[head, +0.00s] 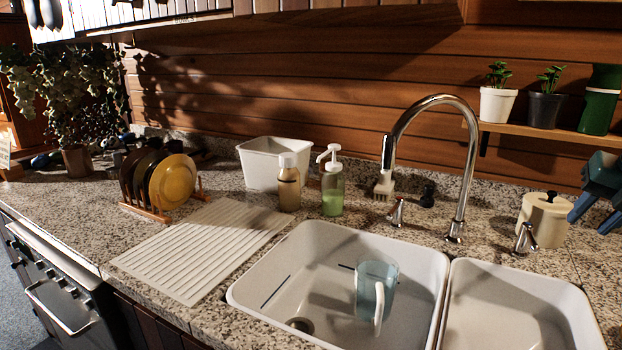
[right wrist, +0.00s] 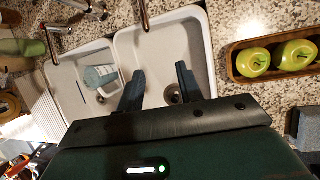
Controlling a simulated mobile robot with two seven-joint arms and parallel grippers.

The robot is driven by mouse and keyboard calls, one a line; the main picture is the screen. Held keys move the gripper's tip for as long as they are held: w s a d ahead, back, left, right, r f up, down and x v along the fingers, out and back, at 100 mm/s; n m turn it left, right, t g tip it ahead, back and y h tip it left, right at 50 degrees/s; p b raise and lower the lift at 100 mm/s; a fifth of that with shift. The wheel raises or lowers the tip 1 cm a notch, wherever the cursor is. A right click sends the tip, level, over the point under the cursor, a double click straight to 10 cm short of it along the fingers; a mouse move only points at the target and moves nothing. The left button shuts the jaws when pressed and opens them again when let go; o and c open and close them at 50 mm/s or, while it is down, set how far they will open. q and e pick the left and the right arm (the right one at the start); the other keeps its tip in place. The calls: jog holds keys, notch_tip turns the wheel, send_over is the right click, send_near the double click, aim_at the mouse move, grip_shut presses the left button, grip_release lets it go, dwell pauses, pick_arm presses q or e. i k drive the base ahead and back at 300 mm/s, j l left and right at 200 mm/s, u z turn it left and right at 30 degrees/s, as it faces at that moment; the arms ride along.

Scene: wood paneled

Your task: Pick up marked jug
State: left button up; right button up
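The jug (head: 372,290) is a translucent blue-grey vessel with a pale handle facing the front. It stands inside the left sink basin (head: 262,272), right of the drain. In the right wrist view the jug (right wrist: 100,78) lies left of my fingers, in the farther basin. My right gripper (head: 589,224) shows at the right edge of the head view, partly cut off. In the right wrist view the gripper (right wrist: 158,82) is open and empty, with its fingers apart over the nearer basin. It is well away from the jug. My left gripper is not in view.
The tap (head: 462,180) arches behind the basins. A soap bottle (head: 332,185), a beige bottle (head: 288,185) and a white tub (head: 262,165) stand behind the ribbed drainboard (head: 200,250). A wooden tray (right wrist: 235,68) holds green apples.

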aim_at(376, 273)
jog(key=k+j, duration=0.1)
jog(key=k, duration=0.75)
